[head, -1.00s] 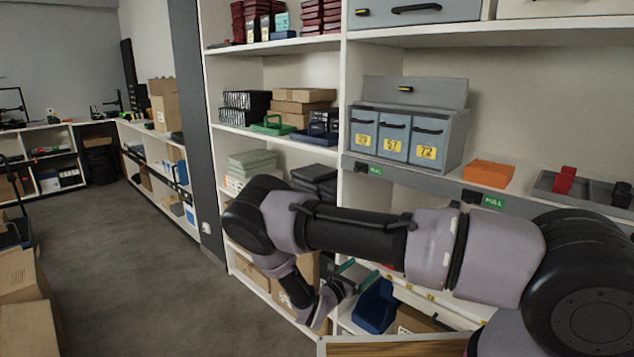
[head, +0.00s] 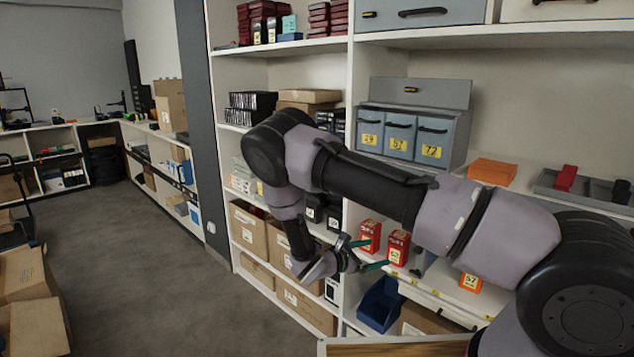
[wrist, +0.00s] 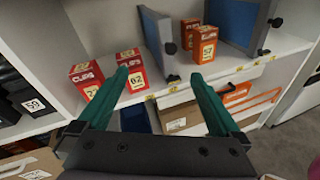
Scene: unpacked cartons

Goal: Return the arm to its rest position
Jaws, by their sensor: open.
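My arm reaches out from the right side of the head view and bends down to my gripper (head: 374,254). The gripper is open, with two green fingers apart and nothing between them. In the wrist view, the fingers (wrist: 157,85) point toward a shelf with red boxes. The left finger overlaps the view of a red box marked 62 (wrist: 131,75). I cannot tell whether it touches the box. Another red box (wrist: 87,78) stands to its left.
Shelving with white boards (head: 349,100) stands close in front of my arm. A blue bin (head: 380,305) and cartons (head: 249,232) sit on lower shelves. Open floor (head: 130,260) lies to the left.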

